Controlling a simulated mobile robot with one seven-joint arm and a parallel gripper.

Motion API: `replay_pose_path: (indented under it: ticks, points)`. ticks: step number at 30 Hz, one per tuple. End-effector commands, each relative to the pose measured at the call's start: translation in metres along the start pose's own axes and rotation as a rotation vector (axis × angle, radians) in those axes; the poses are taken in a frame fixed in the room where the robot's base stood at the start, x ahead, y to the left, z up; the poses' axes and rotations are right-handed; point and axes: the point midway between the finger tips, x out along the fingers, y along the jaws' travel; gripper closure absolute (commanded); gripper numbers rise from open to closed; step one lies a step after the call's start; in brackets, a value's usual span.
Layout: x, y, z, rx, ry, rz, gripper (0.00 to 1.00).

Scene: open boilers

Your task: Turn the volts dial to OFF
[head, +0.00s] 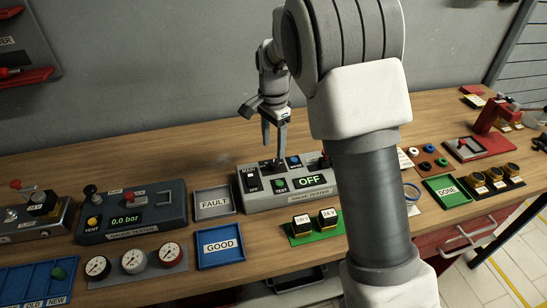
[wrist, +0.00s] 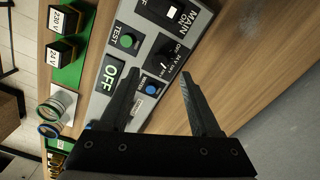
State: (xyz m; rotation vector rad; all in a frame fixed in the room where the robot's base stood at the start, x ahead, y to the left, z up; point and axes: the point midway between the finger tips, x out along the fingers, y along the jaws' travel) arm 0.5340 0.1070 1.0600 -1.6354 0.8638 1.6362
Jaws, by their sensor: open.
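In the head view my gripper (head: 274,142) hides part of the dial.
On the tester are a green TEST button (wrist: 127,40), a blue button (wrist: 151,90) and a MAIN switch (wrist: 167,9). A FAULT tray (head: 230,211) and a blue GOOD tray (head: 241,254) lie left. A green board (head: 291,238) with 230 V and 24 V blocks sits in front.

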Motion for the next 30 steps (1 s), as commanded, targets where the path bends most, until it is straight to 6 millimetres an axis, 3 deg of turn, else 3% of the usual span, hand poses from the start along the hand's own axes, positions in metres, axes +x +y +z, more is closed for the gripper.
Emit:
replay_pose_path:
  ticks: [3,9,21,30]
  points:
    - [0.024,0.001,0.0,0.0,-0.001,0.003,0.36]
    - [0.047,0.0,0.0,0.0,-0.001,0.001,0.36]
    - [0.053,0.0,0.0,0.0,0.0,-0.001,0.38]
    - [0.053,0.0,0.0,0.0,0.0,-0.001,0.92]
